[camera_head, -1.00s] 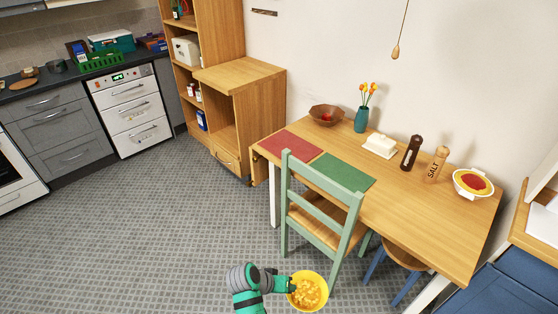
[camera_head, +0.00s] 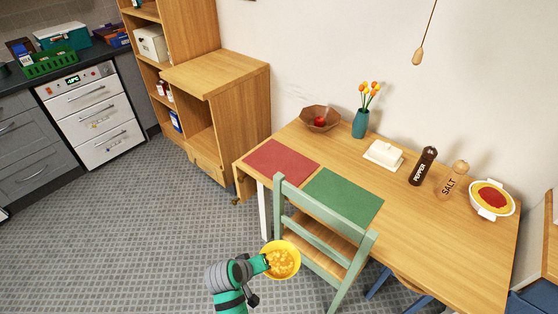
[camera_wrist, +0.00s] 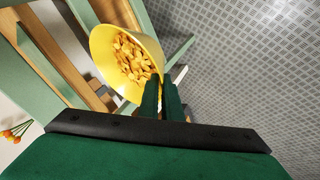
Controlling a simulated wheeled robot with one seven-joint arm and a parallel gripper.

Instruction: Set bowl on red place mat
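A yellow bowl (camera_head: 282,260) filled with orange-brown pieces is held by its rim in my gripper (camera_head: 266,262). The bowl is in the air in front of the green chair, over the floor, and its opening faces up in the head view. In the wrist view the bowl (camera_wrist: 125,62) is pinched between the two green fingers (camera_wrist: 162,100). The red place mat (camera_head: 281,161) lies flat and bare on the left end of the wooden table, beyond and above the bowl in the head view.
A green mat (camera_head: 343,197) lies right of the red one. The green chair (camera_head: 318,242) stands at the table's near side. The wooden table (camera_head: 425,230) also holds a brown bowl (camera_head: 320,118), vase (camera_head: 361,122), butter dish (camera_head: 384,155), pepper mill (camera_head: 423,166), salt mill (camera_head: 455,180) and white dish (camera_head: 492,199).

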